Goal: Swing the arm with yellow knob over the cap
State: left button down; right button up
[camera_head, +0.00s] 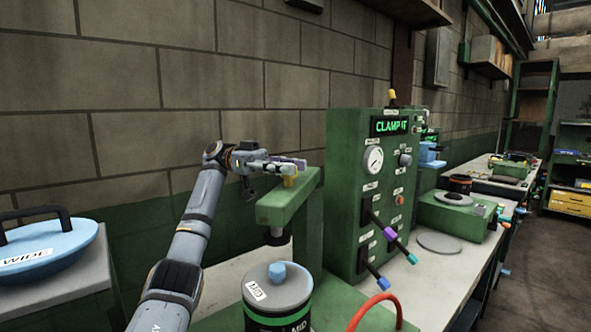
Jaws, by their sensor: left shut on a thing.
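The yellow knob (289,181) stands on top of the green swing arm (284,203), near the middle of the view. My left gripper (287,166) reaches in from the left and is shut on the knob, whose lower part shows below the fingers. A dark presser (276,236) hangs under the arm's near end. Below it stands a canister labelled MID with a grey cap (264,295) and a blue top knob (277,272). The presser appears above and behind the cap in the picture; I cannot tell if it is centred over it. My right gripper is not in view.
A green control box (374,160) reading CLAMP IT, with purple and blue-tipped levers, stands right of the arm. A red curved tube (373,308) is in front. A blue lid labelled WIDE (45,250) lies at the left. A brick wall runs behind.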

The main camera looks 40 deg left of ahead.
pick_arm(q)
jog(key=c, duration=1)
grip_release()
jog(key=shift+s+a, duration=0.1)
jog(key=shift+o, duration=0.2)
